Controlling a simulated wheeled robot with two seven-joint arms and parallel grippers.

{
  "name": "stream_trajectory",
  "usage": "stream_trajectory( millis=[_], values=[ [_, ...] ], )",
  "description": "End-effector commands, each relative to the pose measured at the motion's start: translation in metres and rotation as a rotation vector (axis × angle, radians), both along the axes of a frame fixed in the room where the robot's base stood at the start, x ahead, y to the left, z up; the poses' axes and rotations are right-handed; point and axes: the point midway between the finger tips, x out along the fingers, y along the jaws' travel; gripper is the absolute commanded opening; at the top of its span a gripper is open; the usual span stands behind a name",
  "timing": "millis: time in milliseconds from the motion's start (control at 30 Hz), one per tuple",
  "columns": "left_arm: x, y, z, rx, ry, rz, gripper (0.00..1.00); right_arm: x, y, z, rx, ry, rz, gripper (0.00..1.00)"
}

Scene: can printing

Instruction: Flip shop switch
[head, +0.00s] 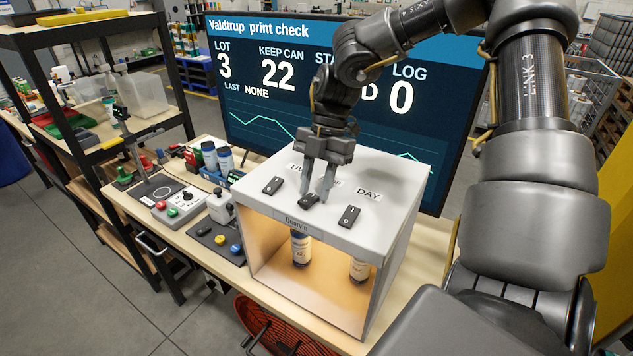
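A white light box (397,178) stands on the bench with three dark rocker switches on its top. The left switch (272,185) is beside a label that starts with "UV", and the right switch (349,216) is beside the "DAY" label (368,194). The middle switch (308,201) is partly behind my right gripper's fingers, and its label is mostly hidden. My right gripper (315,194) points down right over the middle switch, its two fingers apart with nothing seen between them. I cannot tell whether a fingertip touches the switch. My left gripper is out of view.
Cans (300,248) stand inside the lit box. Left of it are a grey button box (172,205), a dark pad with buttons (222,240) and several cans. A large screen (250,105) stands behind. A red basket (285,335) is below the bench edge.

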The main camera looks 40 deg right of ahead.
Motion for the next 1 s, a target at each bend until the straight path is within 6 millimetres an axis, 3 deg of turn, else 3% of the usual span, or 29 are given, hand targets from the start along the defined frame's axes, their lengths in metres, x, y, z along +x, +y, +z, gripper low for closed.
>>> stream_trajectory(
  millis=[33,233,367,633,1000],
  values=[
    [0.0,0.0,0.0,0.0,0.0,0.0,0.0,0.0,0.0,0.0,0.0,0.0,0.0,0.26],
    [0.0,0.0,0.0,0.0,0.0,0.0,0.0,0.0,0.0,0.0,0.0,0.0,0.0,0.01],
    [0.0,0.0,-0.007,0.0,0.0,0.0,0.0,0.0,0.001,-0.002,-0.021,-0.006,0.002,0.01],
    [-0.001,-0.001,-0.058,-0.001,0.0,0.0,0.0,-0.001,0.009,-0.002,-0.277,-0.068,0.004,0.01],
    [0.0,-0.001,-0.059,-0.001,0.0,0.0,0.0,-0.003,0.015,0.009,-0.456,-0.105,0.001,0.01]
  ],
)
